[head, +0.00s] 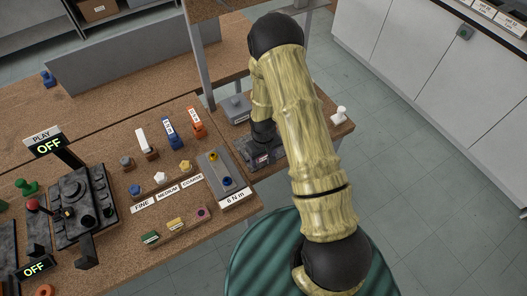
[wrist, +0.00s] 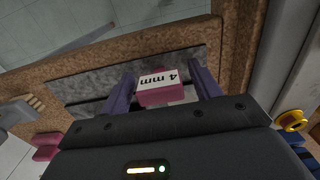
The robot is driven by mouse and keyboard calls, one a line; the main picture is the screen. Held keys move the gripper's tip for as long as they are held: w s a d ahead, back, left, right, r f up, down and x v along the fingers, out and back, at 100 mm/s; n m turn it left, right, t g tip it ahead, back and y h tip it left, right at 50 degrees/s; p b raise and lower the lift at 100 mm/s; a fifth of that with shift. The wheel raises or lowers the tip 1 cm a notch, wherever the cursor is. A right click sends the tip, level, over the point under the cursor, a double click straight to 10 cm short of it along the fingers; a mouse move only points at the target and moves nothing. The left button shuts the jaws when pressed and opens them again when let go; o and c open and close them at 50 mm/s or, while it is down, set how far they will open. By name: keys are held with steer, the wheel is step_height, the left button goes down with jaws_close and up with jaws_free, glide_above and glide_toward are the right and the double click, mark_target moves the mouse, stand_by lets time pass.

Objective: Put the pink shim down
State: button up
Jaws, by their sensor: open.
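The pink shim (wrist: 165,96), with a white "4 mm" label on its face, is in the wrist view between the two purple-grey fingers of my gripper (wrist: 161,72). The fingers stand open, one on each side of it. It appears to be at a grey mottled strip (wrist: 90,82) set on a brown surface; whether it fully rests there I cannot tell. My gripper is out of the head view, below its lower edge. The head view does not show this shim for certain.
In the wrist view, another pink piece (wrist: 45,148) lies at left and a yellow round part (wrist: 291,120) at right.

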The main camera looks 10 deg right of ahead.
step_height(320, 180, up, 11)
steer(key=b, duration=0.3)
steer(key=shift+r, duration=0.6)
steer(key=s+d+r+m+t, duration=0.2)
steer(key=s+d+r+m, duration=0.1)
steer(key=s+r, duration=0.9)
steer(key=shift+s+d+r+m+t, duration=0.3)
steer(key=shift+s+d+r, duration=0.05)
steer(key=shift+r, duration=0.3)
steer(key=shift+c, duration=0.2)
stand_by(0.6)
